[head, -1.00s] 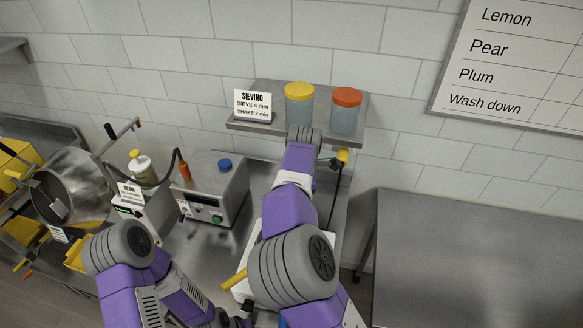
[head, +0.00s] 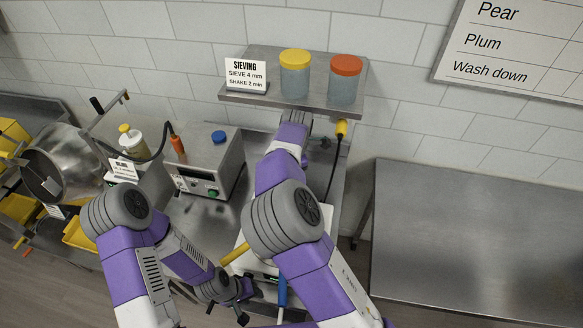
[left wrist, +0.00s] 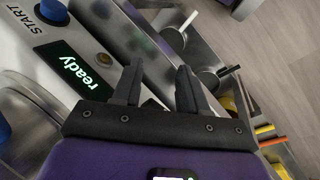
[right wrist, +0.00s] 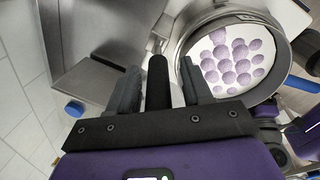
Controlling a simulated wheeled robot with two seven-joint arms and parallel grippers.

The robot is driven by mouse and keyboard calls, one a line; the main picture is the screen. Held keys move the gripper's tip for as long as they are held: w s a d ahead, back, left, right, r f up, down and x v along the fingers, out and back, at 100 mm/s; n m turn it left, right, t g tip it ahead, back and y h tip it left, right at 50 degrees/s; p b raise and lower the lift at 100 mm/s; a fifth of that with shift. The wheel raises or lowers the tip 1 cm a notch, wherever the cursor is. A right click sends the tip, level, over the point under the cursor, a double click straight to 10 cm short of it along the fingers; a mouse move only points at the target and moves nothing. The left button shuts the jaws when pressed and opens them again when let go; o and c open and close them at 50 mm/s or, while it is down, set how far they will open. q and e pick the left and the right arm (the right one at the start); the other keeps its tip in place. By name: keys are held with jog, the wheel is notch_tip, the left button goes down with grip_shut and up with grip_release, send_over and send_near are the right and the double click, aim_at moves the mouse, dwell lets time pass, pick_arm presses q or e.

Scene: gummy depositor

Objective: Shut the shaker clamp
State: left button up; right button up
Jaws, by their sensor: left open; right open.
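In the right wrist view, a black grip on a metal lever (right wrist: 157,80), which looks like the shaker clamp handle, stands between the open fingers of my right gripper (right wrist: 160,88). I cannot tell if it touches them. Beside it is a round steel sieve (right wrist: 178,62) with several purple gummies. My left gripper (head: 243,291) is open and empty at the shaker's front. In the left wrist view its fingers (left wrist: 155,82) are near the panel reading "ready" (left wrist: 85,72).
A grey control box (head: 215,165) with a blue knob (head: 218,137) stands behind left. A wall shelf (head: 270,103) holds a yellow-lidded jar (head: 295,75) and an orange-lidded jar (head: 345,82). The steel table at right (head: 470,240) is bare.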

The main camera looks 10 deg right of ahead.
jog(key=shift+c, duration=0.3)
jog(key=shift+w, duration=0.1)
grip_shut()
jog(key=shift+a, duration=0.1)
jog(key=s+t, duration=0.1)
jog(key=t, duration=0.1)
jog(key=s+f+t+h, duration=0.1)
jog(key=shift+s+a+t, duration=0.3)
jog(key=shift+s+a, duration=0.05)
jog(key=shift+s+a+f+t+h+b, duration=0.1)
jog(key=shift+s+f+t+h+b, duration=0.2)
jog(key=shift+t, duration=0.35)
jog(key=shift+s+a+f+t+h+b, duration=0.1)
jog(key=shift+s+f+t+h+b, duration=0.2)
jog(key=shift+t, duration=0.35)
jog(key=shift+o, duration=0.3)
grip_release()
jog(key=shift+s, duration=0.1)
